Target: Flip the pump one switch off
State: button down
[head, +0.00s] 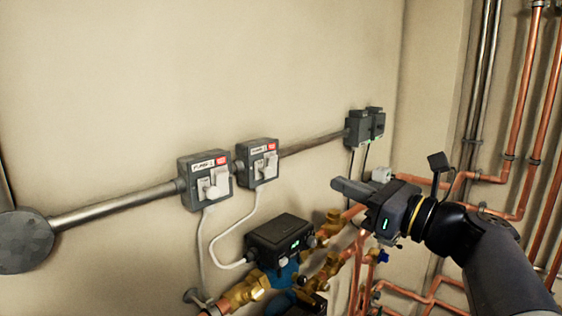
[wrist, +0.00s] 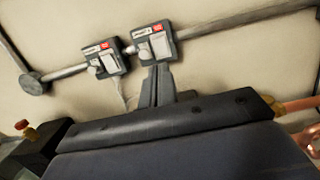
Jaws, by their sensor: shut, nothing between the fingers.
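Two grey switch boxes are on the wall, each with a white rocker, a white label and a red mark. The left box (head: 188,178) also shows in the wrist view (wrist: 90,58). The right box (head: 245,160) also shows in the wrist view (wrist: 168,50). The label print is too small to tell surely which is pump one, and I cannot tell the rocker positions. My gripper (head: 338,185) is shut and empty, to the right of both boxes and apart from them. Its fingertips in the wrist view (wrist: 157,72) appear just below the right box.
A metal conduit (head: 115,208) links the boxes and runs to a round wall cover (head: 22,243). A black pump unit (head: 280,238) with brass valves (head: 245,290) is below. Copper pipes (head: 520,110) fill the right. The wall above the boxes is clear.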

aim_at(275, 157)
jog(key=p+x, duration=0.3)
jog(key=x, duration=1)
jog(key=shift+w+a, duration=0.1)
jog(key=shift+a, duration=0.05)
jog(key=shift+a, duration=0.1)
jog(key=shift+w+r, duration=0.1)
jog(key=shift+w, duration=0.05)
jog(key=shift+p, duration=0.3)
